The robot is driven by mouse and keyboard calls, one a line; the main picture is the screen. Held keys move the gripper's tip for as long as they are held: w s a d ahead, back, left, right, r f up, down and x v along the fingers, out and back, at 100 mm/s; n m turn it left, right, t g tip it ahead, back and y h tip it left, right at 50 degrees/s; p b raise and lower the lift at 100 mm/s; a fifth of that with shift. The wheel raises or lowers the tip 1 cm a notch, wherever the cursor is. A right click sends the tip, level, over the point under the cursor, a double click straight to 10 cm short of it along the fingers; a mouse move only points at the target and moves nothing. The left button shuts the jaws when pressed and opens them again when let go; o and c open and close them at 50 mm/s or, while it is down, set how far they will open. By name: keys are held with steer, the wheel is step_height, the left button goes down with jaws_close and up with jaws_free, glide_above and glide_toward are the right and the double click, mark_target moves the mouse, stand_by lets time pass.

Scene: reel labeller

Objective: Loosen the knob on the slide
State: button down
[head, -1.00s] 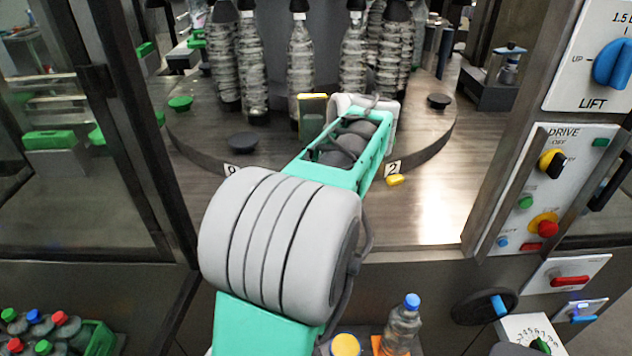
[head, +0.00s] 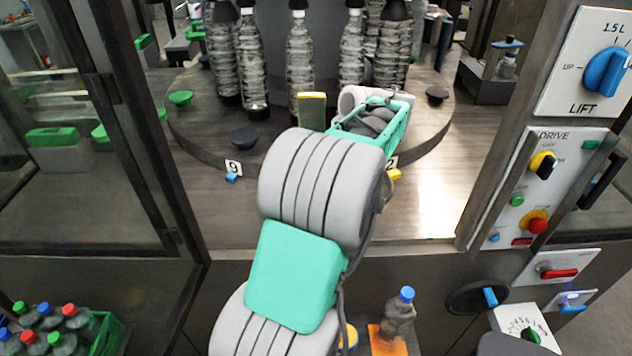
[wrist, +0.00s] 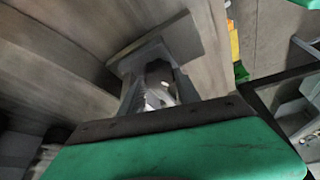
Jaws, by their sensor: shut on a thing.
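In the wrist view my gripper (wrist: 155,92) is shut on a small dark, rounded thing with bright glints, which looks like the knob (wrist: 158,74). A flat grey-brown plate, perhaps part of the slide (wrist: 183,40), lies just behind it. The fingers and shadow hide much of the knob, so its turn and tightness cannot be told. In the head view my arm reaches in over the round table, and its far end hides the gripper and the knob.
Several clear bottles (head: 301,55) stand on the round table (head: 205,140). A dark block with a yellow edge (head: 311,110) stands left of my arm's far end. Number plate 9 (head: 233,167) is on the rim. The drive panel (head: 545,180) and door frame (head: 480,160) bound the right side.

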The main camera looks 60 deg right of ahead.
steer(key=c, duration=1.1)
jaws_free()
steer(key=shift+c, duration=0.2)
